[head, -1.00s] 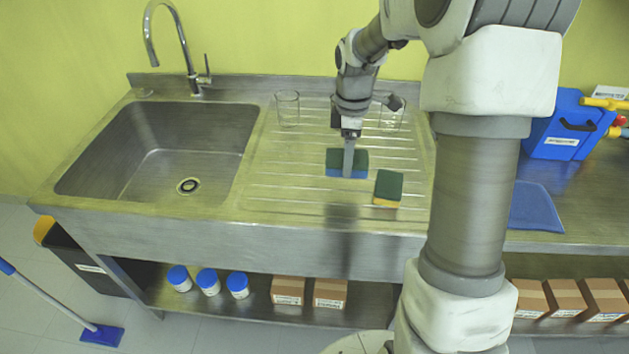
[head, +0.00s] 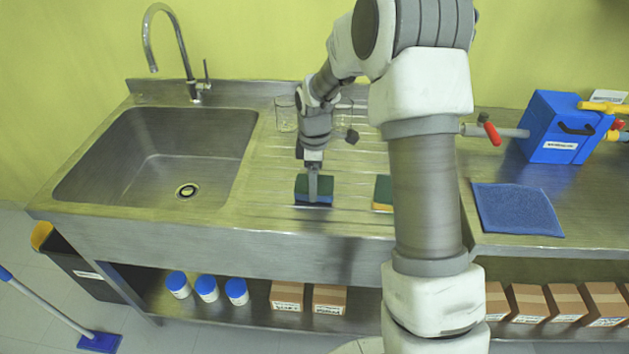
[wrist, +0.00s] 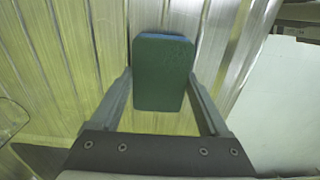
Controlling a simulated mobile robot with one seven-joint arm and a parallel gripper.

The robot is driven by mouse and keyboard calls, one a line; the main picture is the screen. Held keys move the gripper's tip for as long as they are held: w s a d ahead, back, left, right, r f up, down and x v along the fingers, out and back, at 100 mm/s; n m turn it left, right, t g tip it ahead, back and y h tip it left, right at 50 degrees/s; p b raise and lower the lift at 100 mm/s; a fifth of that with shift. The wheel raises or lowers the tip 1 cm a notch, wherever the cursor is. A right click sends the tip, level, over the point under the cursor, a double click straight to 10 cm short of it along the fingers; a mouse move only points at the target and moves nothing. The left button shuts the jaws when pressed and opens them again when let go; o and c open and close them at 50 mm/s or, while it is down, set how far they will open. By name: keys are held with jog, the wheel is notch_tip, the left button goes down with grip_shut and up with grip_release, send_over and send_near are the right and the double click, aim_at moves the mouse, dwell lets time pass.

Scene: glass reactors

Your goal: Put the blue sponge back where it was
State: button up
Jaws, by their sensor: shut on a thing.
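The blue sponge (head: 314,198), with a dark green top, is between the fingers of my gripper (head: 313,183) over the front part of the ribbed drainboard (head: 262,190). In the wrist view the green face of the sponge (wrist: 163,75) fills the space between the fingertips of my gripper (wrist: 162,85), with a strip of blue at its far edge. The sponge is low, close to the ribs; I cannot tell whether it touches them. A second sponge, yellow with a green top (head: 382,192), lies to the right, partly hidden behind my arm.
The sink basin (head: 150,150) with its tap (head: 190,75) is at the left. Glass beakers (head: 286,113) stand at the back of the drainboard. A blue cloth (head: 516,209) and a blue box (head: 553,128) are on the right counter. The drainboard left of the sponge is clear.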

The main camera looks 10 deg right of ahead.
jog(key=shift+f, duration=0.1)
jog(key=shift+f, duration=0.15)
jog(key=o, duration=1)
jog(key=shift+o, duration=0.2)
notch_tip(320, 180, up, 12)
jog(key=r, duration=0.1)
jog(key=s+r+m+t, duration=0.3)
jog(key=s+r+m, duration=0.4)
jog(key=s+r, duration=0.5)
jog(key=s+m+t, duration=0.2)
jog(key=s+m, duration=0.5)
jog(key=s, duration=0.8)
jog(key=shift+f+t+p, duration=0.3)
jog(key=shift+f+p, duration=0.15)
